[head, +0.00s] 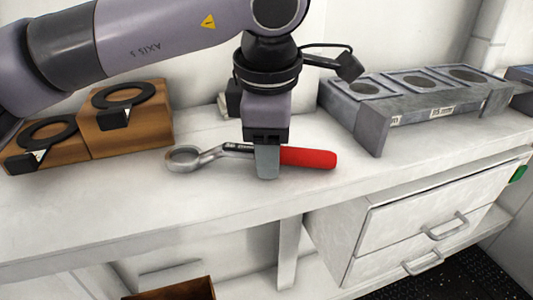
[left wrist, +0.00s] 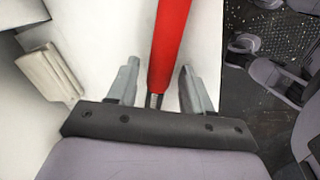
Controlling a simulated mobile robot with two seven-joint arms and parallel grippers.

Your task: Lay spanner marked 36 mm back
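A spanner (head: 208,156) with a grey ring end and a red handle (head: 308,157) lies on the white bench top. A small dark label with faint white marking shows on its shank; I cannot read the number surely. My left gripper (head: 266,175) points down over the middle of the spanner, hiding part of its shank. In the left wrist view, the red handle (left wrist: 169,45) runs between the two grey fingers of the left gripper (left wrist: 160,85). The fingers stand apart, with a narrow gap on each side of the handle. My right gripper is not in view.
Wooden blocks with black rings (head: 125,130) stand at the left of the bench (head: 120,205). A grey rack with several round recesses and small labels (head: 405,122) stands at the back right. Drawers (head: 420,220) and a brown box (head: 180,289) are below. Bench front is clear.

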